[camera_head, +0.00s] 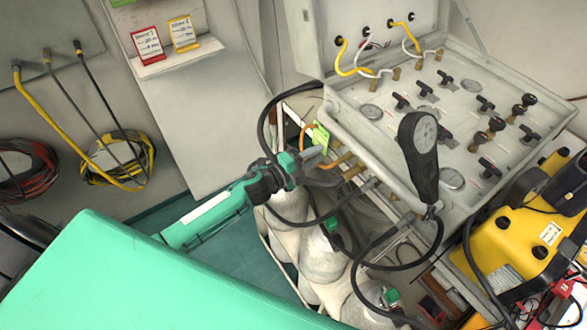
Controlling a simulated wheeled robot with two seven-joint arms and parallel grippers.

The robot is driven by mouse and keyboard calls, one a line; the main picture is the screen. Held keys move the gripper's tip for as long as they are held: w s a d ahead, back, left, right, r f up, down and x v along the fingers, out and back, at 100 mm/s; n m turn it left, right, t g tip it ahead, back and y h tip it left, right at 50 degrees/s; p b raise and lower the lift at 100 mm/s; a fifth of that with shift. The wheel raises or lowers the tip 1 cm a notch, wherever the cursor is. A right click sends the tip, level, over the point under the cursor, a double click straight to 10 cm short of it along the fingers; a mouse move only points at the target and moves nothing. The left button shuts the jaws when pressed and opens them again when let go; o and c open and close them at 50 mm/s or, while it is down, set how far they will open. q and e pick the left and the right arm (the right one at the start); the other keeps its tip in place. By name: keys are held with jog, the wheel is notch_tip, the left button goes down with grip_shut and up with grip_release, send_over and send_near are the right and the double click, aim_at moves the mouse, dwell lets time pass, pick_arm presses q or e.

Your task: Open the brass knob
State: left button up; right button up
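My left gripper (328,168) reaches in from the left on its teal and dark arm. Its two grey fingers appear spread apart, with nothing clearly held between them. They are by the left edge of the grey air panel (480,118). A small brass fitting (354,172) shows just right of the fingers, at the panel's lower left side. I cannot tell whether it is the brass knob or whether a finger touches it. More brass fittings (397,74) sit along the panel's back edge. My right gripper is not in view.
Gas cylinders (322,255) stand under the gripper. A green tag (320,136) hangs near the fingers. A yellow case (530,235) is at right; coiled hoses (118,160) hang at left.

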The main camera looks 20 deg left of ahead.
pick_arm(q)
jog(key=b+v, duration=0.2)
jog(key=v, duration=0.6)
jog(key=shift+s+a, duration=0.15)
jog(key=shift+s, duration=0.15)
jog(key=shift+f, duration=0.1)
